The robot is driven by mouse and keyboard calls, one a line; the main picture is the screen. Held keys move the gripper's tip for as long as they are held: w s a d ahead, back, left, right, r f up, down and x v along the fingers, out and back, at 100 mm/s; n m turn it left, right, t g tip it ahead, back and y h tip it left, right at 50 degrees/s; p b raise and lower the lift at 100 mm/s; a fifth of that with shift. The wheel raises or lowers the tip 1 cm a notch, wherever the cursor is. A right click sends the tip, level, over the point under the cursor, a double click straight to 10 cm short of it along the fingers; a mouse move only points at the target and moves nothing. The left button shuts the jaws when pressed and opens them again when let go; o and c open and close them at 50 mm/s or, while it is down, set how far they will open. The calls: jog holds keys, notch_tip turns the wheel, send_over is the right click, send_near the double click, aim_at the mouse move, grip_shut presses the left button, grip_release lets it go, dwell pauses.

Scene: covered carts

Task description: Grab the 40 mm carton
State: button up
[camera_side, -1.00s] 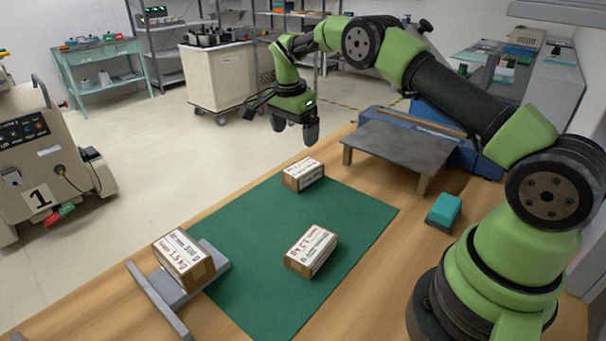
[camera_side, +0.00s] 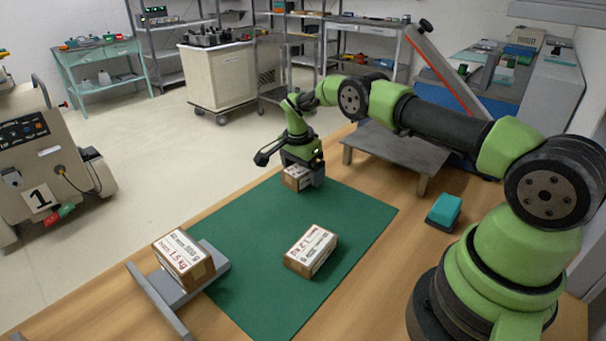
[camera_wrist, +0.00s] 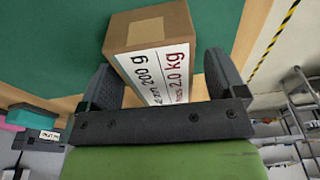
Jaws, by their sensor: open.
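Three brown cartons with white labels are in the side view. The far carton (camera_side: 292,184) stands on the green mat (camera_side: 250,225), partly hidden by my gripper (camera_side: 303,174). My gripper is open and low over it, one finger on either side. In the wrist view the carton (camera_wrist: 147,32) sits between the open fingers (camera_wrist: 160,80), with small gaps; its label reads "200 g" and "2.0 kg". The middle carton (camera_side: 311,250) lies on the mat. The left carton (camera_side: 184,257), marked 1.5 kg, rests on a grey stand. I cannot read "40 mm" on any carton.
The grey stand (camera_side: 160,303) is at the mat's left edge. A low dark platform (camera_side: 400,148) stands just right of my gripper.

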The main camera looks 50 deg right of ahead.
jog(key=c, duration=1.1)
